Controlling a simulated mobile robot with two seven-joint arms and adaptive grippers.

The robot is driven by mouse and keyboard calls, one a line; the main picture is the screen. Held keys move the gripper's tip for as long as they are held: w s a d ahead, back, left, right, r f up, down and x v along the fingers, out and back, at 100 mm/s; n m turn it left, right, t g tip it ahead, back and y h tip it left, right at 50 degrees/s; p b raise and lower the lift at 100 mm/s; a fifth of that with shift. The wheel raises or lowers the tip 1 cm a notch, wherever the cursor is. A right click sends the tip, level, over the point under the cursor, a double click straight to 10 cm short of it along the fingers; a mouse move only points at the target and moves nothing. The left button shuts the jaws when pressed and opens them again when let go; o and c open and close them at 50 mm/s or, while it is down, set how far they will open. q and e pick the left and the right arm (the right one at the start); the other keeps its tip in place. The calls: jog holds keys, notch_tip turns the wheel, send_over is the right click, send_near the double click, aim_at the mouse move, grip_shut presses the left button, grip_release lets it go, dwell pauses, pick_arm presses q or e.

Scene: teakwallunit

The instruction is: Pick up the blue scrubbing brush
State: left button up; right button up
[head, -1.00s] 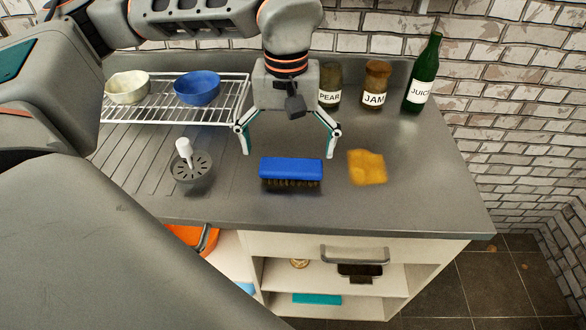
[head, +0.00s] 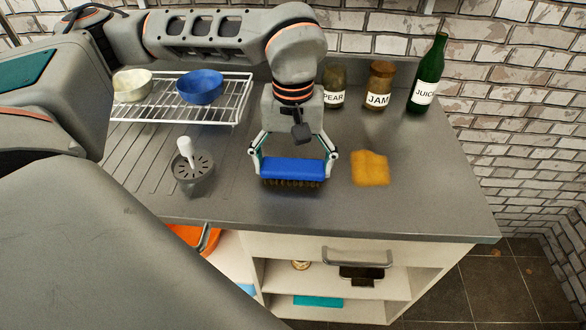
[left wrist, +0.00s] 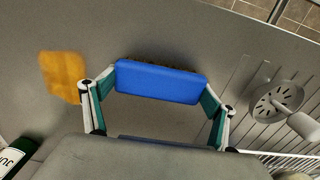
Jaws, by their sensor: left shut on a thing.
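The blue scrubbing brush (head: 292,169) has a blue back and dark bristles facing down. It is on or just above the grey counter; I cannot tell which. My left gripper (head: 293,172) is shut on it, with one finger at each short end. In the left wrist view the brush (left wrist: 160,82) spans between the two fingertips of the left gripper (left wrist: 158,88). My right gripper is not in view.
A yellow sponge (head: 370,168) lies right of the brush. A white-handled masher (head: 190,160) stands to the left. A wire rack (head: 230,108) holds a blue bowl (head: 200,87) and a cream bowl (head: 133,85). Jars (head: 379,87) and a green bottle (head: 428,75) stand behind.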

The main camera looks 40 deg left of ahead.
aim_at(293, 165)
pick_arm(q)
jog(key=shift+r, duration=0.45)
notch_tip(293, 165, up, 19)
jog(key=p, duration=0.3)
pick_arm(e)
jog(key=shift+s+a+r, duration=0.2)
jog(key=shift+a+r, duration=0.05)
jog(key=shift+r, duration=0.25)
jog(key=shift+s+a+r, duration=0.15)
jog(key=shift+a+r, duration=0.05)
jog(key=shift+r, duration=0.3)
